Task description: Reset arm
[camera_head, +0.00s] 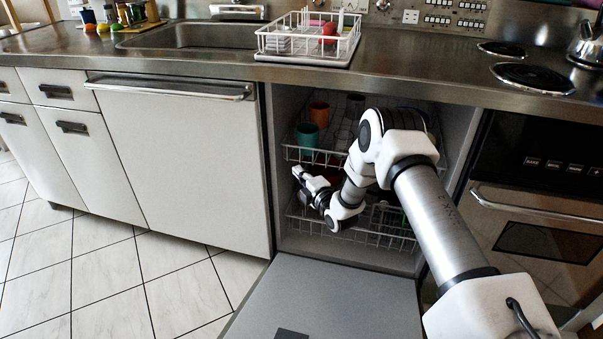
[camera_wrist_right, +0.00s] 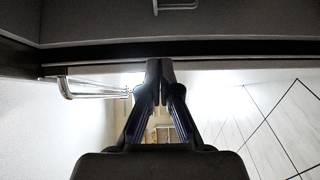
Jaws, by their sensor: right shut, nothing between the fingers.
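My right arm reaches from the lower right into the open dishwasher (camera_head: 345,290). My right gripper (camera_head: 297,172) is at the left side of the opening, near the racks, and points left. In the right wrist view its fingers (camera_wrist_right: 160,70) are together, with nothing seen between them. My left arm and gripper are not in view.
The lower rack (camera_head: 375,238) is partly hidden by my arm. The dishwasher door is lowered. A white dish rack (camera_head: 345,48) stands on the counter. The floor at left is clear.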

